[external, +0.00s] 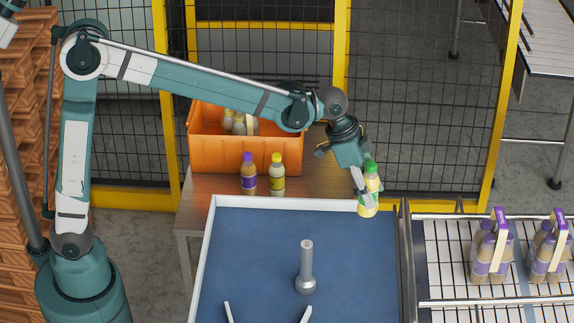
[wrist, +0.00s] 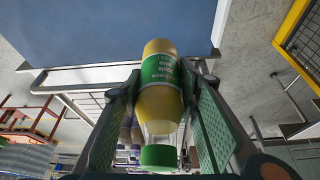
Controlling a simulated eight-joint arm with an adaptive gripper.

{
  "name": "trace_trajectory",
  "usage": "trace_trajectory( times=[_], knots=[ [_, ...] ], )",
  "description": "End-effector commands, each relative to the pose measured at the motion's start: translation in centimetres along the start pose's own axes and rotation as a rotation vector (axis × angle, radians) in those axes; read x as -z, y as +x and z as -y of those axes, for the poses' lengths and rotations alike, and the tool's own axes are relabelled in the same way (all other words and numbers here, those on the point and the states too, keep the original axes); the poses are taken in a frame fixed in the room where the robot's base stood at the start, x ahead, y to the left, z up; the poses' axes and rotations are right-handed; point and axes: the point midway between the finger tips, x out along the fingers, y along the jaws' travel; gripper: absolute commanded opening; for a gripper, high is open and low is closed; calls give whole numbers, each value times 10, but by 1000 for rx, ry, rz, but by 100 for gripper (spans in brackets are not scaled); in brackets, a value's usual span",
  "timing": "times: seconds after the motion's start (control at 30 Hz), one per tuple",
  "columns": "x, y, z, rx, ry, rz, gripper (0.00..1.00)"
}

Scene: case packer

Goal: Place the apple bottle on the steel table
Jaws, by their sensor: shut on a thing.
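The apple bottle, yellow with a green label and green cap (external: 370,206), is held nearly upright, cap up, in the external view. My gripper (external: 361,189) is shut on it. In the wrist view the bottle (wrist: 159,70) lies between the two finger pads of my gripper (wrist: 160,90), its cap nearest the camera. It appears in front of the far right corner of the white-rimmed blue surface (external: 255,245); its height above is unclear. A brown-topped table (external: 213,197) with grey legs stands behind. I cannot tell from looks which surface is the steel table.
On the brown-topped table stand an orange crate (external: 246,152) with bottles inside, a purple-capped bottle (external: 248,176) and a yellow-capped bottle (external: 277,177). A grey post (external: 306,265) stands on the blue surface. A conveyor (external: 440,260) at right carries bottle packs (external: 491,250).

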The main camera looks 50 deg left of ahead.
Motion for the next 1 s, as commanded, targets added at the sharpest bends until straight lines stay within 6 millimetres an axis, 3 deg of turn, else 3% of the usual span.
trace_trajectory(
  times=[0.37, 0.67, 1.0],
  knots=[
    [17, -43, 0, 0, 0, 0, 16],
    [-17, -59, 55, 41, -100, 2, 16],
    [-80, -88, 134, 108, -261, 5, 16]
  ],
)
